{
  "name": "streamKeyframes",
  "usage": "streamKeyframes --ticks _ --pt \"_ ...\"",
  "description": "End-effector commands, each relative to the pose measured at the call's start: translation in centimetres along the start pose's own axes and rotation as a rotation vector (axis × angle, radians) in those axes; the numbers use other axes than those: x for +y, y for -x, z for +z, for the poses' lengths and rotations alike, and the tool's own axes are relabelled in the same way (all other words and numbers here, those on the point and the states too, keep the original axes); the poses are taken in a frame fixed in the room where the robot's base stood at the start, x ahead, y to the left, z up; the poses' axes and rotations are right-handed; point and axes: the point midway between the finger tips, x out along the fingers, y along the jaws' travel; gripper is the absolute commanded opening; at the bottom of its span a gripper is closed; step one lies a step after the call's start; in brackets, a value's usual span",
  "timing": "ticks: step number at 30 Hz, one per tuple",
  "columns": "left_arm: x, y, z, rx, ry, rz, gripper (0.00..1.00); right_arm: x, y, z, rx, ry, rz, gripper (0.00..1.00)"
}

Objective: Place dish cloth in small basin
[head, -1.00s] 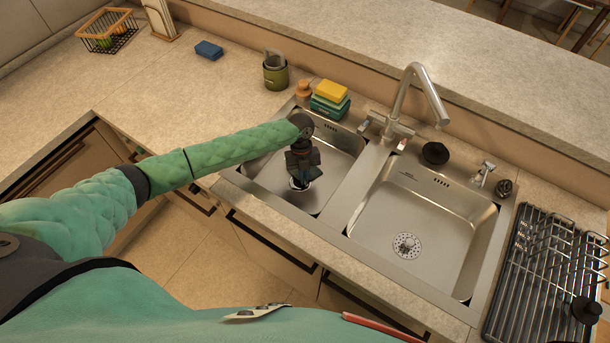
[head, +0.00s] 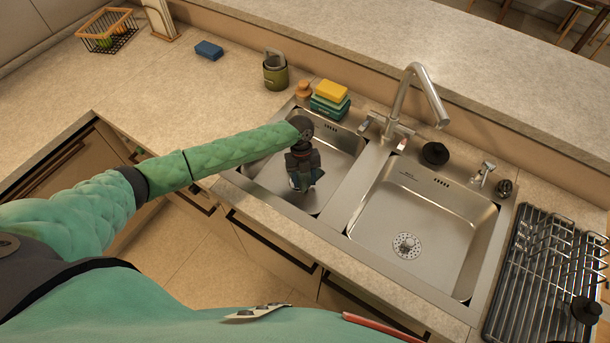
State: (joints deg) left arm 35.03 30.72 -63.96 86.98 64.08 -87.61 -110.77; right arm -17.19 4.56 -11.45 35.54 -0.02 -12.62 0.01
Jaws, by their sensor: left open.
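The small basin (head: 262,172) is the left, narrower bowl of the steel double sink. My left gripper (head: 305,181) points down inside its outline and looks open. The fingers are dark with bluish patches, and I cannot tell whether any cloth lies between or below them. The gripper and forearm hide part of the basin floor and its drain. A small folded blue piece (head: 208,50), which may be a cloth or a sponge, lies on the counter at the back left. No other thing is clearly a dish cloth. My right gripper is out of view.
A stack of yellow and green sponges (head: 330,98) stands behind the small basin, beside a wooden-coloured bottle (head: 303,91) and a green pot (head: 275,76). The faucet (head: 410,95) rises behind the divider. The large basin (head: 420,225) is empty. A metal rack (head: 540,275) stands right.

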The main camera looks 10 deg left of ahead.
Motion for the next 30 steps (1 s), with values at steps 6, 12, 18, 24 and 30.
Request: streamKeyframes --ticks 6,12,18,24,30 --pt "0.1 1.4 -1.2 0.0 -0.001 0.0 0.45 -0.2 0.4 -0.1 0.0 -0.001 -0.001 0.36" --pt "0.2 2.3 -2.0 -0.001 -0.001 -0.001 0.45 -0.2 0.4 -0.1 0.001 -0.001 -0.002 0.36" --pt "0.5 4.1 -3.5 -0.002 -0.002 -0.001 0.45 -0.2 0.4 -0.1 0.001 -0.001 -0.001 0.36" --pt "0.8 6.4 -5.7 -0.001 -0.001 0.0 0.45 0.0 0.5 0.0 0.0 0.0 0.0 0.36" --pt "0.9 7.7 -7.1 -0.001 0.0 0.0 0.45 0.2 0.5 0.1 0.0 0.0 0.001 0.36"
